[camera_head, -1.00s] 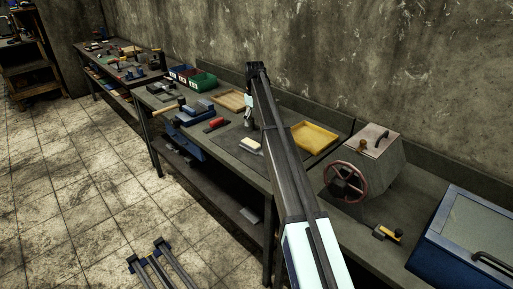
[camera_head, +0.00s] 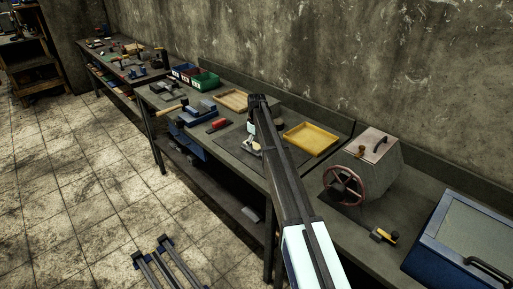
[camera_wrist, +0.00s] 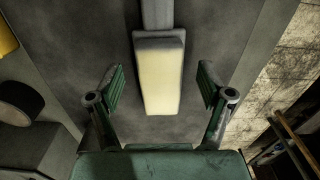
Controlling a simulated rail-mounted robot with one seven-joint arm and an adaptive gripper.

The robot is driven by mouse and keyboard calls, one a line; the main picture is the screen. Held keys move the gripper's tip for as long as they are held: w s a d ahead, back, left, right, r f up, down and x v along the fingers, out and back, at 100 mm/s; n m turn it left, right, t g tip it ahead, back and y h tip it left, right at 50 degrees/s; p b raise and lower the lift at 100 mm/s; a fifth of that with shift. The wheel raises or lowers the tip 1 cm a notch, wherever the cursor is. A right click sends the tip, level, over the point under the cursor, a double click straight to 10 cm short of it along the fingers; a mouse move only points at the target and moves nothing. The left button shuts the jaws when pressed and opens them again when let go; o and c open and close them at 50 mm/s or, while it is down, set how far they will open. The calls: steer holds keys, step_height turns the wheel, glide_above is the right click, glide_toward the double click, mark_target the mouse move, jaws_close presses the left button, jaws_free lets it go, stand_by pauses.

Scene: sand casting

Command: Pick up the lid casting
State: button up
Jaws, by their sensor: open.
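I cannot pick out a thing that is surely the lid casting. A pale cream block (camera_wrist: 161,80) with a grey rim and a grey, handle-like bar at its far end lies on the dark mat (camera_wrist: 100,45). In the wrist view my gripper (camera_wrist: 161,76) is open, with one finger on each side of the block and a gap on both sides. In the head view the block (camera_head: 250,147) is partly hidden by my gripper (camera_head: 252,138), which is low over the bench.
A yellow tray (camera_head: 311,138) stands right of my arm. A red-handled tool (camera_head: 217,124), a wooden tray (camera_head: 231,100) and a blue vise (camera_head: 191,118) are to the left. A grey machine with a red wheel (camera_head: 341,187) stands on the right.

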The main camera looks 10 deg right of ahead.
steer(key=shift+f, duration=0.45)
steer(key=c, duration=1.4)
jaws_close()
steer(key=shift+r, duration=0.15)
